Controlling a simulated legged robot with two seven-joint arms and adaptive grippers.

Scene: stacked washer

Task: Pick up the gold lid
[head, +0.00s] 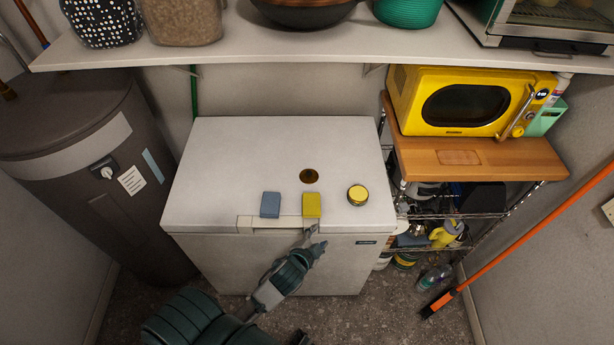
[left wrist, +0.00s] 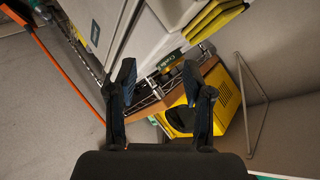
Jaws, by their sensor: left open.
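A round gold lid (head: 358,195) sits on the right part of the white chest freezer's top (head: 240,160), to the right of a yellow sponge. It looks like a shiny gold disc with a darker side; I cannot tell whether a jar is under it. My left gripper (head: 317,238) is in front of the freezer's front edge, below and left of the gold lid and apart from it. In the left wrist view its two fingers (left wrist: 158,82) are spread with nothing between them. My right gripper is not seen.
A yellow sponge (head: 312,205), a blue-grey sponge (head: 270,204) and a small dark amber round thing (head: 309,176) are also on the freezer. A shelf (head: 230,48) overhangs behind. A yellow microwave (head: 460,102) stands right on a rack. The freezer's back left is clear.

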